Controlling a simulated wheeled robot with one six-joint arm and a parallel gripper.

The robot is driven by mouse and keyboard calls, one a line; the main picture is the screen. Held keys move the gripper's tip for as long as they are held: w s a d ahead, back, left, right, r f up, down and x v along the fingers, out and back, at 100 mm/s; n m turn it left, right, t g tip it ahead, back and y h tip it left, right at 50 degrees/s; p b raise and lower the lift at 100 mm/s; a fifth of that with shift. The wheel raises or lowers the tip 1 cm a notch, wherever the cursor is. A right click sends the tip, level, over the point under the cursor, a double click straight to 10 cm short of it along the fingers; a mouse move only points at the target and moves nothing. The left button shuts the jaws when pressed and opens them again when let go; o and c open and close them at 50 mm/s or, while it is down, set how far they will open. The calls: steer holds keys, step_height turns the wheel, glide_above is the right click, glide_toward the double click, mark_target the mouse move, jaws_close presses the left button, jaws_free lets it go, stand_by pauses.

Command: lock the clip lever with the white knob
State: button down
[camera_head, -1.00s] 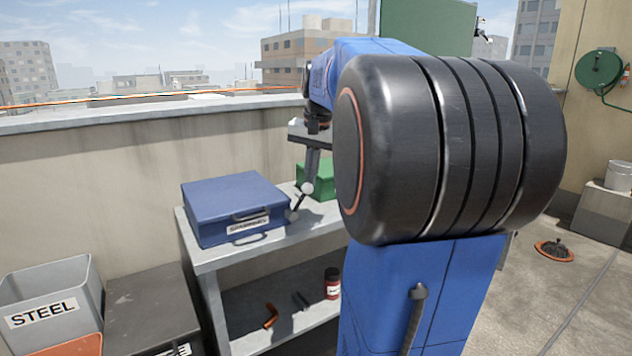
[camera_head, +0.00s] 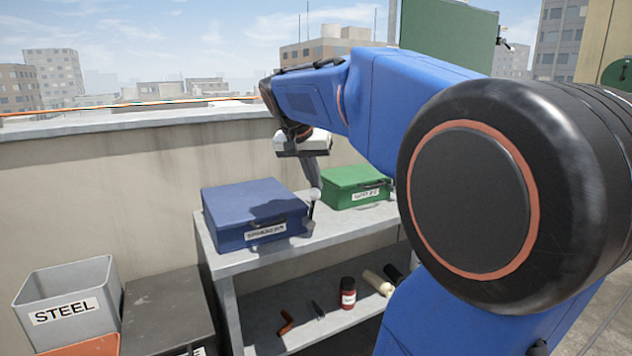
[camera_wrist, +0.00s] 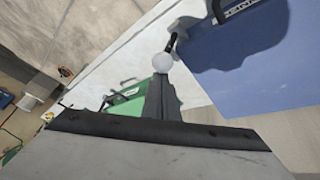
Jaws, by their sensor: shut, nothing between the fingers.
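The white knob (camera_head: 314,193) sits at the upper end of a short dark clip lever (camera_head: 310,211), at the right front corner of the blue case (camera_head: 228,230). The lever stands roughly upright in the head view. The wrist view shows the white knob (camera_wrist: 162,62) and the dark lever (camera_wrist: 172,42) running from it towards the blue case (camera_wrist: 265,60). My gripper (camera_head: 315,182) points down just above the knob, fingers shut and empty. In the wrist view the fingertips (camera_wrist: 158,80) end right at the knob; I cannot tell whether they touch it.
The cases stand on a grey bench (camera_head: 225,262); a green case (camera_head: 350,187) is behind to the right. The lower shelf holds a red jar (camera_head: 348,294), an orange elbow piece (camera_head: 286,322) and other small items. A grey STEEL bin (camera_head: 85,285) stands at the left.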

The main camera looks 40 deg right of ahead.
steer(key=shift+r, duration=0.15)
steer(key=shift+r, duration=0.6)
steer(key=w+d, duration=0.2)
steer(key=d, duration=0.2)
steer(key=v, duration=1)
steer(key=shift+a+r, duration=0.15)
steer(key=shift+r, duration=0.1)
steer(key=s+a+f+n+t+y, duration=0.1)
steer(key=s+a+f+n, duration=0.3)
steer(key=f, duration=0.6)
steer(key=s+a+f+n+t+y, duration=0.1)
steer(key=s+a+f+n+y, duration=0.1)
steer(key=s+a+f, duration=0.6)
steer(key=s+a+f+n+t+y, duration=0.1)
steer(key=s+a+f+n, duration=0.4)
steer(key=a+f, duration=0.5)
step_height(320, 180, down, 4)
steer(key=shift+s+a+n+y, duration=0.25)
steer(key=shift+s+y, duration=0.35)
steer(key=shift+s, duration=0.35)
